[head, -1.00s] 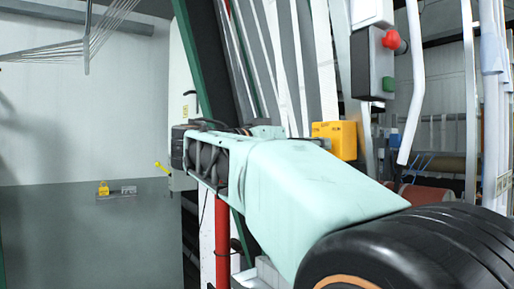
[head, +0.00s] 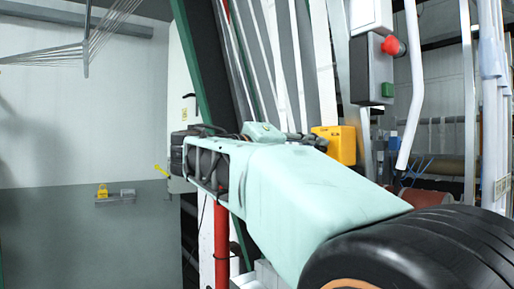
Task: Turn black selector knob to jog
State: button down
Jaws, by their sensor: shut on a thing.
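The black selector knob cannot be made out in the head view. A yellow box (head: 343,145) stands just behind my pale green arm. My arm reaches from the lower right to the middle left. My gripper cannot be picked out; the bulky forearm covers the area behind it, so its contact with any knob is hidden.
A slanted dark green frame with pale webbing strips (head: 278,55) rises behind my arm. A red post (head: 221,235) stands below it. A small wall shelf (head: 115,198) holds a yellow item at the left. A bent white pipe (head: 411,110) hangs at the right. The left floor area looks clear.

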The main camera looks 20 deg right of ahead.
jog(key=n+p, duration=0.2)
jog(key=n, duration=0.3)
jog(key=shift+r+n, duration=0.1)
jog(key=shift+n, duration=0.2)
dwell(0.4)
jog(key=c, duration=1.6)
grip_release()
jog(key=v, duration=1.2)
